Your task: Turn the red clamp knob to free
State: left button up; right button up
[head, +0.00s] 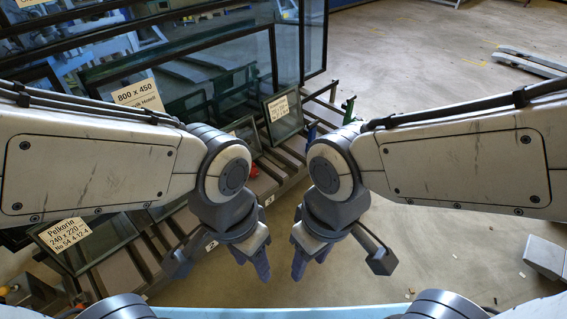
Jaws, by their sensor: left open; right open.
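A small red part (253,170) shows on the rack, just right of my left wrist; it may be the red clamp knob, but it is too small and partly covered to be sure. My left gripper (251,260) hangs pointing down in front of the rack, open and empty, nearer to me than the red part. My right gripper (311,259) hangs to its right, over the floor, open and empty. Neither gripper touches anything that I can see.
A rack with dark slats (160,262) holds framed glass panes. A small pane (283,120) leans near its right end; a labelled pane (85,243) lies lower left. Large panes (200,60) stand behind. A blue edge (280,313) is in front. Floor (440,240) at right is mostly clear.

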aim_at(254, 172)
jog(key=z, duration=1.15)
jog(key=i, duration=3.7)
jog(key=u, duration=5)
